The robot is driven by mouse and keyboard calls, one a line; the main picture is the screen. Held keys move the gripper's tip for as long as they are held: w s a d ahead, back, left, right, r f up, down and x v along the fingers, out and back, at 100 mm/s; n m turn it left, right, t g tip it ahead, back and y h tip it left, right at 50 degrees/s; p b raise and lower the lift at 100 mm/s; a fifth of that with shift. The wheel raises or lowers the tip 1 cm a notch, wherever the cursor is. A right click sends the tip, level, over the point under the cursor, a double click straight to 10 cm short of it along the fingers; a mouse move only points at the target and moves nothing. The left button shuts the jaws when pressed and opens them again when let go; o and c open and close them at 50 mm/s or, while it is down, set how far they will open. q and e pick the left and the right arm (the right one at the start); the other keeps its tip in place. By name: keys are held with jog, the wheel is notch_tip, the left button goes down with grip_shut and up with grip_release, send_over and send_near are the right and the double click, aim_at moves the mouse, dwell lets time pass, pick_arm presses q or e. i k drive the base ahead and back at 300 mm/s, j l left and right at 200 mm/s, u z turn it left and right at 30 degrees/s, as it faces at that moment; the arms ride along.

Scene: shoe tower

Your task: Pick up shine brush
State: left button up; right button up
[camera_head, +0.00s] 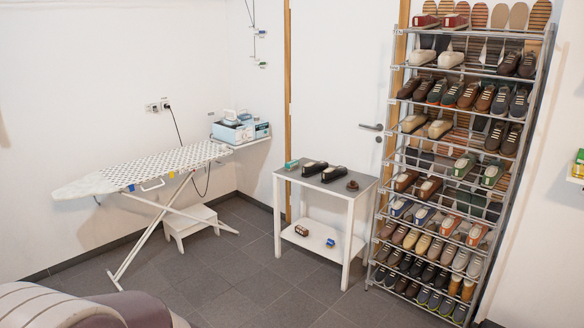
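A small white table (324,196) with a grey top stands mid-room, left of the shoe rack. On its top are two dark, shoe-like items (314,168), a small green item (291,165) and a small round brown item (352,185). On its lower shelf lie a brown block with a pale face (301,230), which may be a brush, and a small blue and green item (330,243). All are too small to tell for certain which is the shine brush. Neither of my grippers is in view.
A tall metal shoe rack (437,151) full of shoes stands right of the table. An ironing board (147,170) and a white step stool (190,222) are at left. What looks like an upholstered seat (60,308) fills the bottom left. The tiled floor before the table is clear.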

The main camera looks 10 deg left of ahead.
aim_at(290, 165)
jog(key=i+j+u, duration=0.1)
jog(key=i+u, duration=0.4)
jog(key=i, duration=1.4)
jog(key=i+z, duration=0.15)
jog(key=i, duration=0.4)
jog(key=i+j+z, duration=0.1)
jog(key=i, duration=0.4)
jog(key=i+j+z, duration=0.15)
jog(key=i, duration=0.4)
jog(key=i+j+z, duration=0.15)
jog(key=i, duration=0.35)
jog(key=i+j+z, duration=0.4)
jog(key=i, duration=0.2)
jog(key=i+j+z, duration=0.45)
jog(key=i+j, duration=0.05)
jog(key=j, duration=0.1)
